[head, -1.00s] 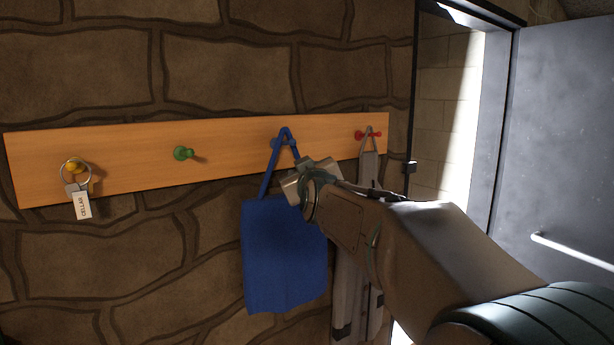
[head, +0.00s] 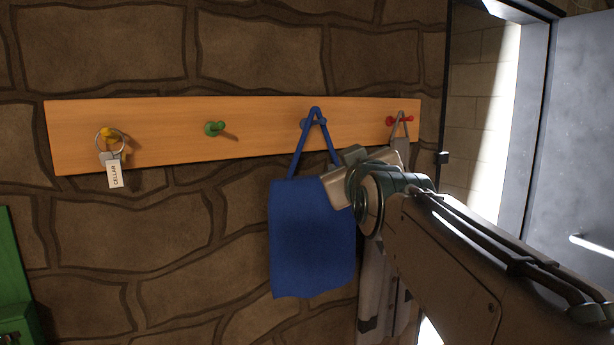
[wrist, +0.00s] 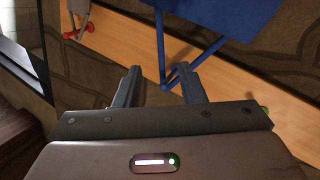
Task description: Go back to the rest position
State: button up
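My gripper (wrist: 158,86) is open, its two fingers apart, with nothing visibly held. The blue bag (head: 312,240) hangs by its strap from the blue peg (head: 303,124) on the wooden rack (head: 260,127). In the wrist view the picture is turned over, and the bag (wrist: 215,14) shows at the top. The strap's peak appears between the fingertips there, apparently beyond them; I cannot tell the exact gap. In the head view my gripper is in front of the bag's upper right, and its fingertips are hidden.
A key ring with a tag (head: 114,172) hangs on the yellow peg. The green peg (head: 214,129) is empty. A grey item (head: 374,290) hangs from the red peg (head: 400,120), partly behind my arm. A door (head: 585,130) stands at right, a green object (head: 12,265) at lower left.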

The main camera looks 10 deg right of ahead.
jog(key=s+f+m+g, duration=0.1)
jog(key=s+f+g, duration=0.25)
jog(key=f, duration=0.75)
jog(key=s+f+m+g, duration=0.1)
jog(key=s+f+g, duration=0.25)
jog(key=f, duration=0.65)
jog(key=s+f+m+g, duration=0.2)
jog(key=s+f+g, duration=0.6)
jog(key=s+f, duration=0.6)
jog(key=shift+d+f+y, duration=0.15)
jog(key=shift+f+y, duration=0.15)
jog(key=shift+f, duration=0.3)
jog(key=shift+s, duration=0.1)
